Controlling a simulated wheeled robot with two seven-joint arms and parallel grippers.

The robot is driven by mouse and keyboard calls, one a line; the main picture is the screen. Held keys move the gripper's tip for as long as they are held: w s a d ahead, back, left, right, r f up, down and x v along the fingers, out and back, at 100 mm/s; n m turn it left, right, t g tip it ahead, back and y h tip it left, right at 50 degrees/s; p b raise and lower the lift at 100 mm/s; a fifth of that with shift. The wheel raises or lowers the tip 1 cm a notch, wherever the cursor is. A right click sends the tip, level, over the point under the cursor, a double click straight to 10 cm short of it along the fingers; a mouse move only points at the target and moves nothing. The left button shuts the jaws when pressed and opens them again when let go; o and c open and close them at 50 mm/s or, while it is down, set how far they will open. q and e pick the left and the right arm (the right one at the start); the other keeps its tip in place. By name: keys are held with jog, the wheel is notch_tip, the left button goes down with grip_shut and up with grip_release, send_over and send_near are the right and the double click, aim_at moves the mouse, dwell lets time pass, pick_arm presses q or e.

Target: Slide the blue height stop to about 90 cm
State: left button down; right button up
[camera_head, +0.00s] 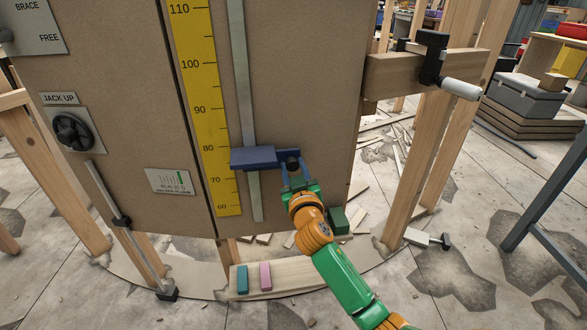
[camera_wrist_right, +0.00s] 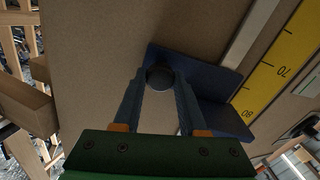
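The blue height stop (camera_head: 253,158) sits across a grey vertical rail on the brown panel. Its left end reaches the yellow scale (camera_head: 205,110), a little below the 80 mark. A round dark knob (camera_head: 292,163) is at the stop's right end. My right gripper (camera_head: 291,166) is at this knob; in the right wrist view its two fingertips (camera_wrist_right: 160,78) close on the knob from both sides. The blue stop (camera_wrist_right: 205,90) shows behind the fingers there, with the scale (camera_wrist_right: 280,70) beside it. My left gripper is not in view.
The grey rail (camera_head: 242,80) runs clear above the stop, past the 90 and 100 marks. A wooden beam with a black clamp (camera_head: 432,58) stands to the right. A knob (camera_head: 73,130) and rod are on the panel's left. Small blocks (camera_head: 265,276) lie on a board below.

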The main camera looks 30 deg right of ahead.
grip_shut()
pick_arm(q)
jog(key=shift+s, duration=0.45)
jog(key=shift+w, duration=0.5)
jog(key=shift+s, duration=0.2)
